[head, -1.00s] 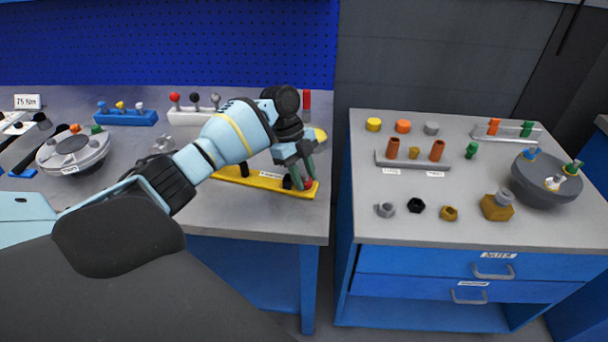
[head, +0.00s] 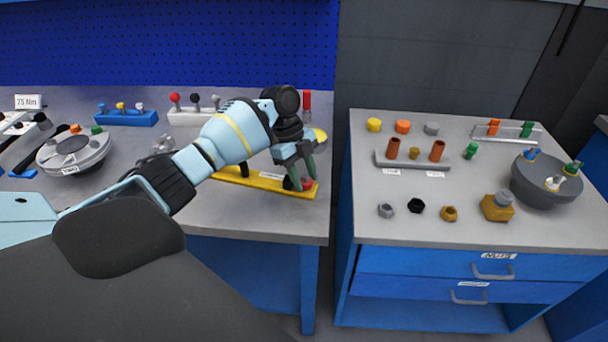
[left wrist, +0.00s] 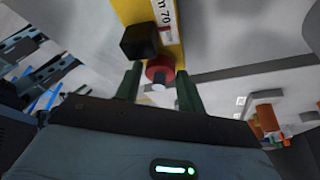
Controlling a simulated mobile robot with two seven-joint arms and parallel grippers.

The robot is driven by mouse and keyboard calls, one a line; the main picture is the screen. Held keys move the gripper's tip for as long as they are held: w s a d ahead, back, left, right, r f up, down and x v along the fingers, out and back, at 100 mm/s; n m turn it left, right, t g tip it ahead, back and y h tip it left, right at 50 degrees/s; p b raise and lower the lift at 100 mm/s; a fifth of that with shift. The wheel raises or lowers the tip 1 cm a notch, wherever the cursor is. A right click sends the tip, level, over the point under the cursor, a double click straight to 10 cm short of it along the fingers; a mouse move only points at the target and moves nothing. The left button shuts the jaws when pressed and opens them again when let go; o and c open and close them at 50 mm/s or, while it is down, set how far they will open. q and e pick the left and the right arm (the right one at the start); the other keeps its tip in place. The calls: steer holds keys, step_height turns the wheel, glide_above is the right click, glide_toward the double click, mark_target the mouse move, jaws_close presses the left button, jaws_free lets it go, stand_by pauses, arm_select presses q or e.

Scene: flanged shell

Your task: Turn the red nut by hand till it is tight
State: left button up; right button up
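The red nut (left wrist: 160,69) sits on a pale stud end, seen between the fingers in the left wrist view. In the head view the nut (head: 306,185) shows low at the right end of the yellow bar (head: 262,182), partly hidden by a finger. My left gripper (left wrist: 160,82) has one finger on each side of the nut, close to it. A narrow gap seems to show beside the nut, so the fingers look open around it; contact is hard to make out. My right gripper is not in view.
A black block (left wrist: 139,41) stands on the bar just beside the nut. A red-handled tool (head: 307,102) stands behind my gripper. The bar's right end lies near the bench's right edge. A second bench (head: 470,225) with loose nuts stands across a gap.

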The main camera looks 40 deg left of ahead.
arm_select(q)
steer(key=shift+o, duration=1.2)
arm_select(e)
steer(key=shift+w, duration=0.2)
arm_select(q)
steer(key=shift+r, duration=0.1)
steer(key=v, duration=0.7)
steer(key=shift+r, duration=0.3)
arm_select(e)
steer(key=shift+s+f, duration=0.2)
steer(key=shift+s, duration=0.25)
arm_select(q)
steer(key=shift+a, duration=0.15)
